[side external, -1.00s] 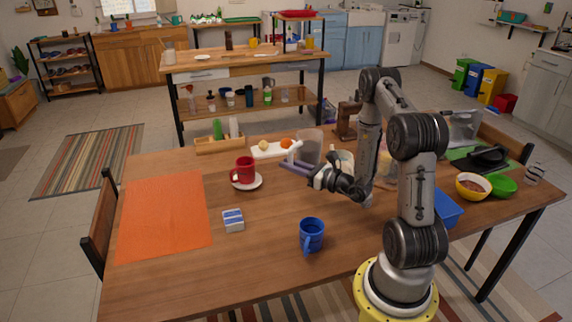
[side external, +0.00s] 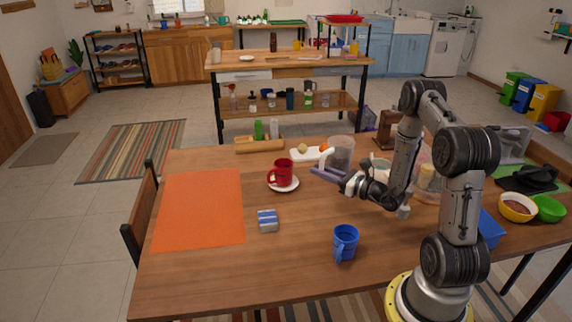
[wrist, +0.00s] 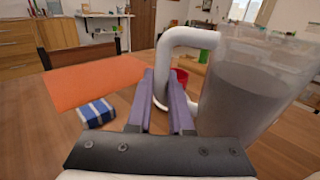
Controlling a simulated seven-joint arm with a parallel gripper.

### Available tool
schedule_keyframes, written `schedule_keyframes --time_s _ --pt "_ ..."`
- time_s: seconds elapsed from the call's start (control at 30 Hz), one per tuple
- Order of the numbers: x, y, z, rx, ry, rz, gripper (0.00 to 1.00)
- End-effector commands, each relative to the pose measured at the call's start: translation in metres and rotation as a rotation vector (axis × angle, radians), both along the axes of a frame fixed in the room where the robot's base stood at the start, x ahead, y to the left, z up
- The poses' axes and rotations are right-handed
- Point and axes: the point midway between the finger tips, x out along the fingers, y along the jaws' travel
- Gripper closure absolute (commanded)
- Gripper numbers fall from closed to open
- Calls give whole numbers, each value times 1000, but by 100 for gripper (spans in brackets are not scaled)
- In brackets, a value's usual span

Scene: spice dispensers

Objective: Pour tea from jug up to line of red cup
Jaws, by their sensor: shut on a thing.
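The jug (side external: 341,152) is clear with a white handle. My gripper (side external: 324,173) is at the handle, to the right of the red cup (side external: 275,178). In the wrist view, the purple fingers of my gripper (wrist: 168,105) are closed around the white handle (wrist: 188,38), and the jug (wrist: 245,105) fills the right side, with a greyish fill inside. The jug looks about upright in the side view. The red cup stands upright on a white saucer (side external: 292,187); in the wrist view it is mostly hidden behind the handle and jug. The cup's line and inside cannot be made out.
A blue mug (side external: 345,243) stands near the front, and a blue-and-white box (side external: 267,220) lies near an orange mat (side external: 200,210). A white board (side external: 306,155) with food and a wooden tray (side external: 258,145) with bottles are behind. Bare table lies between cup and blue mug.

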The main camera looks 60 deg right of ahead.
Motion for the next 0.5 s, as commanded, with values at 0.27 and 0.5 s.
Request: schedule_keyframes --time_s 0.27,0.5 --pt "61 46 -18 -17 -11 162 100" --pt "103 106 -34 -28 -17 310 100"
